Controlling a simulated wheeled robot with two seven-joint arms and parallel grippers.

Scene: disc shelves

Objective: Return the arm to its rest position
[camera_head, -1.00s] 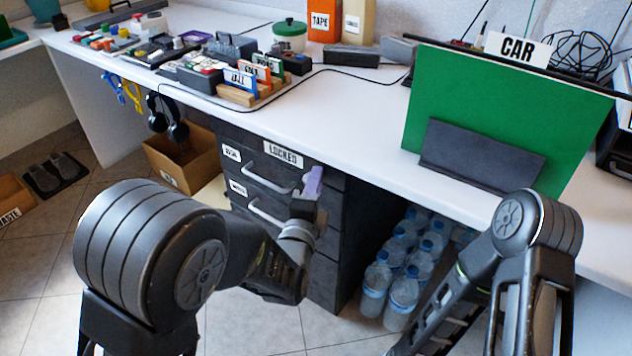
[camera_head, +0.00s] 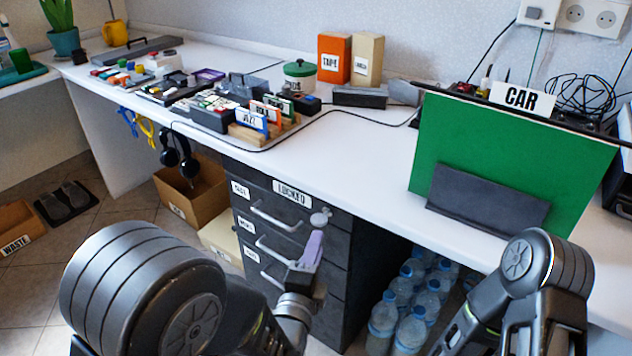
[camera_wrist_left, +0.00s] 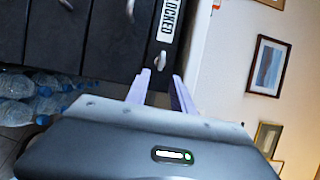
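My left gripper (camera_head: 313,240) has pale purple fingers and is in front of the dark drawer cabinet (camera_head: 355,265). In the left wrist view its fingers (camera_wrist_left: 161,74) are apart with nothing between them. A silver knob or key (camera_head: 320,217) sticks out beside the LOCKED label (camera_head: 291,192) on the top drawer. It also shows in the left wrist view (camera_wrist_left: 160,60), just beyond the fingertips and seemingly clear of them. My right arm (camera_head: 530,275) is folded at the lower right; its gripper is out of view.
The white desk (camera_head: 350,150) carries a disc rack (camera_head: 265,125) and a green panel (camera_head: 500,150) marked CAR. Drawer handles (camera_head: 275,215) stick out near my left gripper. Water bottles (camera_head: 410,310) stand under the desk. A cardboard box (camera_head: 190,205) is on the floor.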

